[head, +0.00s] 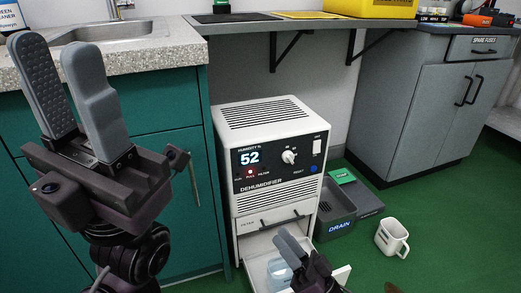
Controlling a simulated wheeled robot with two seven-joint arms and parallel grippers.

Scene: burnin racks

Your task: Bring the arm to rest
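My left gripper (52,52) is raised at the left, in front of the teal cabinet and the counter edge. Its two grey fingers point up and stand apart, with nothing between them. My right gripper (288,243) is low at the bottom centre, in front of the dehumidifier's pulled-out lower part. Its fingers overlap in this view and its base is cut off by the frame, so its opening cannot be judged. The white dehumidifier (270,118) shows 52 and a lit red light.
The pulled-out tray (256,270) holds something clear and bluish, partly hidden by my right gripper. A grey DRAIN bin (336,222) and a white jug (392,238) are on the green floor to the right. A sink counter (150,57), wall shelf (240,28) and grey cabinet (420,105) surround the space.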

